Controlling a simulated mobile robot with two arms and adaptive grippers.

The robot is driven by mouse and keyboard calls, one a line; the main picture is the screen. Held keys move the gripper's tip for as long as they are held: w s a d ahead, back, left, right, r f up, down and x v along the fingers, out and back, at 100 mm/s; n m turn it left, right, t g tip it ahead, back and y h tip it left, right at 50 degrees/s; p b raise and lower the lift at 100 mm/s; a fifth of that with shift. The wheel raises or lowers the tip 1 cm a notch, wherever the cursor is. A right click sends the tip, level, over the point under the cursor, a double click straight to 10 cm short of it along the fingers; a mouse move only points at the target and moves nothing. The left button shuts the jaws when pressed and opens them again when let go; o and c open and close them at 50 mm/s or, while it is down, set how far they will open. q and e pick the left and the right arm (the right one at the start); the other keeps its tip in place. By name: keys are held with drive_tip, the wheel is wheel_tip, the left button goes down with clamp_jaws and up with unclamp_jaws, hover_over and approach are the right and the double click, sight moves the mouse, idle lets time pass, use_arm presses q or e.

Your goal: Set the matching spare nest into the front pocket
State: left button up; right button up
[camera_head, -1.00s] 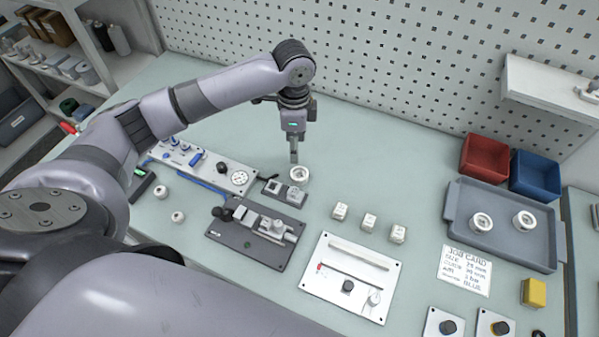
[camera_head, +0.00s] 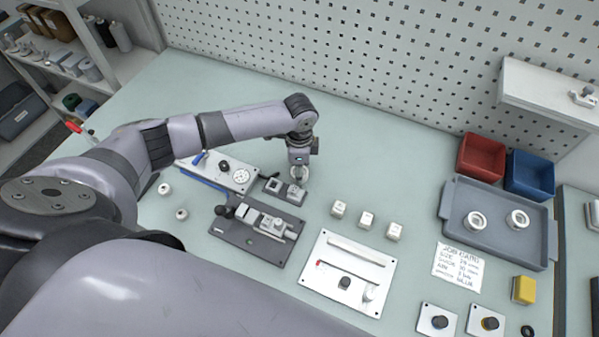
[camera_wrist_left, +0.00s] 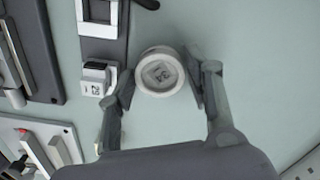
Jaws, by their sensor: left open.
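My left gripper (camera_head: 297,173) points down at the workbench, beside a small dark holder (camera_head: 284,190). In the left wrist view its open fingers (camera_wrist_left: 161,85) straddle a round white piece (camera_wrist_left: 158,72) with a number on its inner face, hard to read. The finger on the left is close to the piece's side; contact is unclear. A small white numbered block (camera_wrist_left: 97,78) and a white-framed square (camera_wrist_left: 99,17) sit along the dark holder strip. A dark fixture plate (camera_head: 231,236) carries grey blocks. Three white numbered blocks (camera_head: 366,220) stand in a row. My right gripper is not in view.
A grey tray (camera_head: 530,262) with two white round pieces, a red bin (camera_head: 482,158) and a blue bin (camera_head: 530,173) are at the right. A job card (camera_head: 458,263) lies in front of the tray. A white panel (camera_head: 330,298) is front centre. The back middle is clear.

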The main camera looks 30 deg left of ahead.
use_arm(q)
drive_tip(key=shift+c, duration=0.6)
drive_tip(key=c, duration=0.8)
drive_tip(key=shift+r, duration=0.1)
drive_tip(key=shift+r, duration=0.1)
